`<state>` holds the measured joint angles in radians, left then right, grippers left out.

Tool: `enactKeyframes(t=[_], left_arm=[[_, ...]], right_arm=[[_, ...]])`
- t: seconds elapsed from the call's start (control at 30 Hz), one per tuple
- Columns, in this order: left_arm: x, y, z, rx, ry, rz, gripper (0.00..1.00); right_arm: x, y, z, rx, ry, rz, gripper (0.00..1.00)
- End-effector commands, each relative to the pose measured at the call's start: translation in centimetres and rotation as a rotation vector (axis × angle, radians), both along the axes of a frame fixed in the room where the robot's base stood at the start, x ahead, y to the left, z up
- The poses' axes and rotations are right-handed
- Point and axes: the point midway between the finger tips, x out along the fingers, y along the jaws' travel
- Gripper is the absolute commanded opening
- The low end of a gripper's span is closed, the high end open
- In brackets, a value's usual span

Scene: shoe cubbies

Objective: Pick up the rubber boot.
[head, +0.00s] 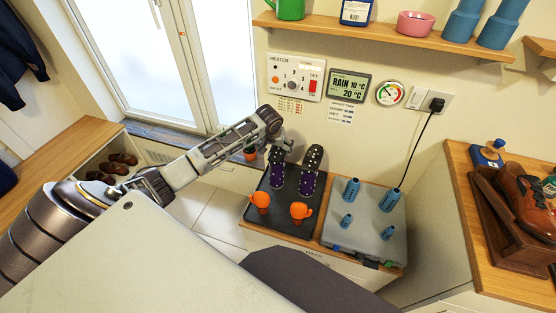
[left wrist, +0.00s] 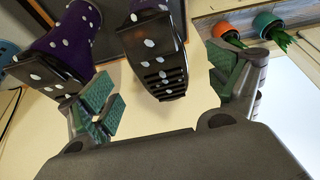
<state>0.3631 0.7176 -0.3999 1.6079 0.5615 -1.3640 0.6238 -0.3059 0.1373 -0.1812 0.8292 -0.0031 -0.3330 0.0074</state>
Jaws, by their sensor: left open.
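Two dark purple boots with white dots stand side by side on a black tray (head: 282,207) in the head view, a left boot (head: 277,176) and a right boot (head: 309,180). My left gripper (head: 281,147) is at the back of the tray, close to the left boot's upper end. In the left wrist view, my left gripper (left wrist: 163,80) is open, with a boot's black dotted end (left wrist: 155,50) showing between its fingers. Another purple boot (left wrist: 62,45) shows beyond the left finger. I cannot tell whether the fingers touch either boot. My right gripper is not in view.
Two small orange items (head: 301,212) stand on the tray's front. Beside it is a grey unit (head: 372,240) with several blue pegs. A wooden bench (head: 505,240) with a brown boot (head: 527,205) is at the right. Wall panels and a shelf (head: 390,40) are behind.

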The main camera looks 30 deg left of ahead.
Motion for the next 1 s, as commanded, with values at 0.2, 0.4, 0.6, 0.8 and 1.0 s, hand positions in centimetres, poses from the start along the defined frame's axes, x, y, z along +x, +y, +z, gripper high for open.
enactKeyframes(t=[0.2,0.4,0.6,0.8,1.0], left_arm=[[0.1,0.0,-0.1,0.000,0.000,0.000,0.90],[0.1,0.0,-0.2,0.000,0.000,0.000,0.90],[0.6,0.1,-1.0,0.000,0.000,0.001,0.90],[1.5,0.3,-2.6,-0.001,0.000,0.002,0.90],[2.2,0.5,-4.3,-0.001,0.000,0.000,0.90]], right_arm=[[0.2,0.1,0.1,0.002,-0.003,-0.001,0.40],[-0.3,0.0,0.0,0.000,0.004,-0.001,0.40],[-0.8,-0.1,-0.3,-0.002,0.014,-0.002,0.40],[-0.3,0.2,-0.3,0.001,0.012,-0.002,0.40],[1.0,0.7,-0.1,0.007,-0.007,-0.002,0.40]])
